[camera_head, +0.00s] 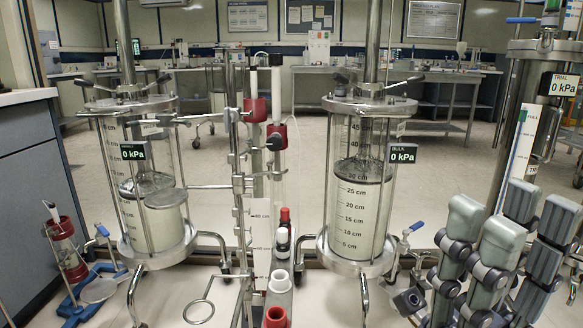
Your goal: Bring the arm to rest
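My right gripper (508,222) is at the lower right of the head view. Its thick jointed fingers, with pale grey-green pads and dark joints, point upward and stand apart. I see nothing held between them. The fingers are in front of the lower part of the far-right column, and the BULK column stands to their left with a gap between. The rest of my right arm is hidden or out of frame. My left gripper is not in view.
Clear columns with 0 kPa displays stand at left (156,185), centre (360,190) and far right (545,120). A rod stand (237,170), bottles (283,240) and a ring (199,311) are between them. A blue-based stand (92,290) is lower left. Open floor lies behind.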

